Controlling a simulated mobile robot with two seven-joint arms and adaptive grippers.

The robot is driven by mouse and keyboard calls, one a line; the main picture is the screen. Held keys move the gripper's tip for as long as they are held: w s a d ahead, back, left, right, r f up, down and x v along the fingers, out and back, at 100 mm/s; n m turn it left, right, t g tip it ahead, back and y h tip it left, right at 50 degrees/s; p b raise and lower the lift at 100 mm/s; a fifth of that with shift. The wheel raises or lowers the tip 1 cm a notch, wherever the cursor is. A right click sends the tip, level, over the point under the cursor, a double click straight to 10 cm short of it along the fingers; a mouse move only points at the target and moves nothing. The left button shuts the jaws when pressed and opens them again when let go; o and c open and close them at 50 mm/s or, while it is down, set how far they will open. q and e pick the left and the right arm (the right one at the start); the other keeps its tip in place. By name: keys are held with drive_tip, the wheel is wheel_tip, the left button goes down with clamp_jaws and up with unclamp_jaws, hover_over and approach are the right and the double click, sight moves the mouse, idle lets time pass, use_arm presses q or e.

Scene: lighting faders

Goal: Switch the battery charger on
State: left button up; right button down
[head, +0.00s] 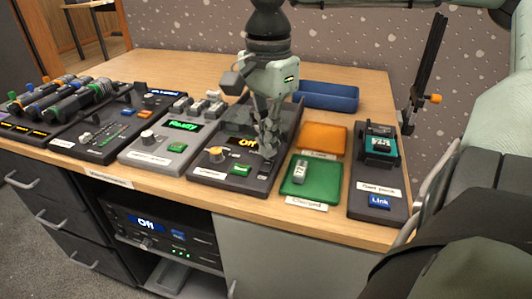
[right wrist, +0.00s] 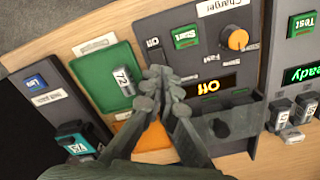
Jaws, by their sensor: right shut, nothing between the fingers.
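The battery charger (head: 210,178) is a dark panel in the middle of the desk. Its display (head: 245,142) reads Off in orange. It has a green Start button (head: 240,170) and an orange-topped knob (head: 216,154); in the right wrist view the knob (right wrist: 237,40) and the Charger label (right wrist: 222,6) show clearly. A small Off label (right wrist: 152,42) is on the panel just beyond my fingertips. My right gripper (head: 268,154) is shut and empty, low over the charger's right side. Its fingers (right wrist: 160,74) hide the panel part under them, and I cannot tell whether they touch it.
A green tray (head: 298,185) with a battery and an orange tray (head: 322,138) lie right of the charger. A blue bin (head: 328,96) stands behind. A tester reading Ready (head: 178,127) is close on the left. A dark unit with a Link button (head: 379,201) sits far right.

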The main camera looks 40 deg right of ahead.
sight(267, 162)
drive_tip(key=shift+f+b, duration=1.05)
drive_tip(key=shift+f, duration=0.05)
idle(0.8)
drive_tip(key=shift+r+p, duration=2.3)
drive_tip(key=shift+r, duration=1.25)
drive_tip(key=shift+f, duration=0.1)
